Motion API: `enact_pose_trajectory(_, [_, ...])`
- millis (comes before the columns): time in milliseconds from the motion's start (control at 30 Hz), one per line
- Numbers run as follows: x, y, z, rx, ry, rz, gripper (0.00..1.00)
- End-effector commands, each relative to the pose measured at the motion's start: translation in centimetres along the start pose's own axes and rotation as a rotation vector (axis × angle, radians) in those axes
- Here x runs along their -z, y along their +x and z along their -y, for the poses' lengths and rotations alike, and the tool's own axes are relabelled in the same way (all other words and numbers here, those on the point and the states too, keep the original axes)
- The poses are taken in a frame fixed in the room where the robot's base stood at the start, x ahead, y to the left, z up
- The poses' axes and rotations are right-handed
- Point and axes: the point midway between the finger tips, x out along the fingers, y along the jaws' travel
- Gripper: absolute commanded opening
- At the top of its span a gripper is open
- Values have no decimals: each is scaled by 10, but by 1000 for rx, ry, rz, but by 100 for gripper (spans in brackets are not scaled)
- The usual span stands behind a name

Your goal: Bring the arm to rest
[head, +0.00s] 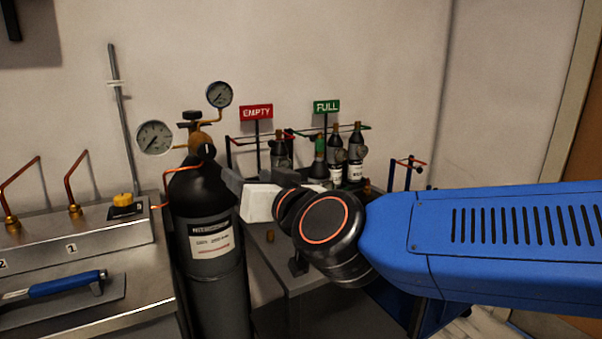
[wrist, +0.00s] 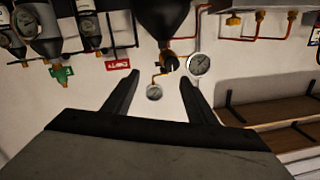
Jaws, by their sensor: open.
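My gripper (head: 232,180) is at the end of my blue arm, which reaches in from the right in the head view. Its dark fingers are beside the shoulder of a tall black gas cylinder (head: 212,285); whether they touch it I cannot tell there. In the wrist view my gripper (wrist: 160,78) is open, its two fingers wide apart with nothing between them. That view is upside down, with the black cylinder (wrist: 163,15) and its brass valve beyond the fingertips.
Two round gauges, left (head: 155,138) and upper (head: 219,94), sit on the cylinder's valve. Small bottles stand behind my gripper by a red EMPTY sign (head: 256,111) and a green FULL sign (head: 326,107). A steel bench (head: 120,240) with a blue-handled tool (head: 68,284) is at left.

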Motion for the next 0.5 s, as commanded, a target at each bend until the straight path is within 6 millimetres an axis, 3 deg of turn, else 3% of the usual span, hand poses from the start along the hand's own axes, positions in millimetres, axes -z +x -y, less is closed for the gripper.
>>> enact_pose_trajectory(267, [-19, -26, -64, 18, -25, 123, 52])
enact_pose_trajectory(500, [-54, -63, -120, -19, -41, 278, 52])
